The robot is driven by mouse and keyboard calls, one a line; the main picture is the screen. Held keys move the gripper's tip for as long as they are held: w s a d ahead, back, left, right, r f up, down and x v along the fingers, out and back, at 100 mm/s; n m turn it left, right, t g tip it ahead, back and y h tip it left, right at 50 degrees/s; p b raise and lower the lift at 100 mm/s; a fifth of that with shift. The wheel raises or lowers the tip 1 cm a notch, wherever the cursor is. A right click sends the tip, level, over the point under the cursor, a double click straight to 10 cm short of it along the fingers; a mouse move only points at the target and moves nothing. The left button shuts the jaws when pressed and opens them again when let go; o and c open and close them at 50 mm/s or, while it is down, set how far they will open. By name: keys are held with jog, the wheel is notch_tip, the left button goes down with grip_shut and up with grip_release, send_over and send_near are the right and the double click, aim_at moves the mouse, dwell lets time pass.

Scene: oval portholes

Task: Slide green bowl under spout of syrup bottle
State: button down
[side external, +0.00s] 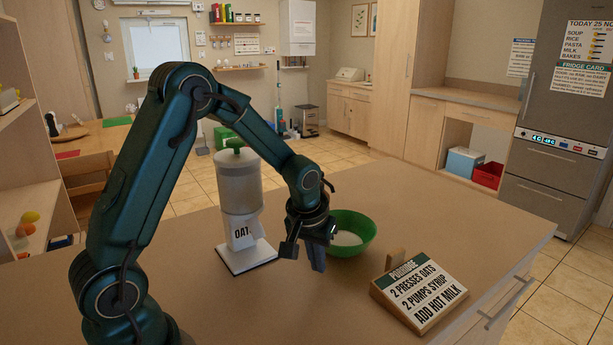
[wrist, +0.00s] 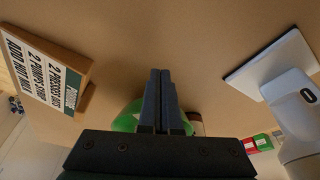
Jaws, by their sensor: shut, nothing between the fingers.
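The green bowl (side external: 362,230) stands on the counter with pale contents inside, just right of and behind my gripper (side external: 317,262). In the wrist view the bowl (wrist: 125,120) shows partly behind my shut fingers (wrist: 160,75). My gripper is shut and empty, pointing down low over the counter; I cannot tell whether it touches the bowl. No syrup bottle shows clearly. A small brown patch (side external: 327,188) shows behind my wrist, and a brownish thing (wrist: 196,118) shows beside the bowl in the wrist view; I cannot tell whether either is the bottle.
An oat dispenser (side external: 239,190) on a white base (side external: 248,257) stands left of my gripper. A porridge recipe sign (side external: 420,290) stands at the front right: two presses oats, two pumps syrup, add hot milk. Counter (side external: 460,215) behind the sign is clear.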

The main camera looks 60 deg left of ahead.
aim_at(341, 227)
jog(key=v, duration=0.9)
jog(key=w+a+r+m, duration=0.2)
jog(key=w+r, duration=0.1)
jog(key=w, duration=0.3)
jog(key=shift+n+t, duration=0.3)
jog(key=w+a+f, duration=0.1)
jog(key=w+f, duration=0.1)
jog(key=f, duration=0.1)
jog(key=w+a+f, duration=0.2)
jog(key=f, duration=0.2)
jog(key=w+a+f, duration=0.1)
jog(key=w+f, duration=0.1)
jog(key=f, duration=0.2)
jog(key=shift+w+a, duration=0.25)
jog(key=shift+a, duration=0.15)
jog(key=shift+s+d+r, duration=0.1)
jog(key=shift+s+d, duration=0.05)
jog(key=shift+s, duration=0.25)
jog(key=shift+s+d+r, duration=0.1)
jog(key=shift+s+d, duration=0.1)
jog(key=shift+s, duration=0.2)
jog(key=shift+s+d, duration=0.2)
jog(key=shift+s, duration=0.3)
jog(key=shift+s+d, duration=0.2)
jog(key=shift+s, duration=0.35)
jog(key=shift+s, duration=0.1)
jog(key=shift+s+d, duration=0.2)
jog(key=shift+s, duration=0.25)
jog(key=shift+s+d, duration=0.25)
jog(key=shift+s, duration=0.25)
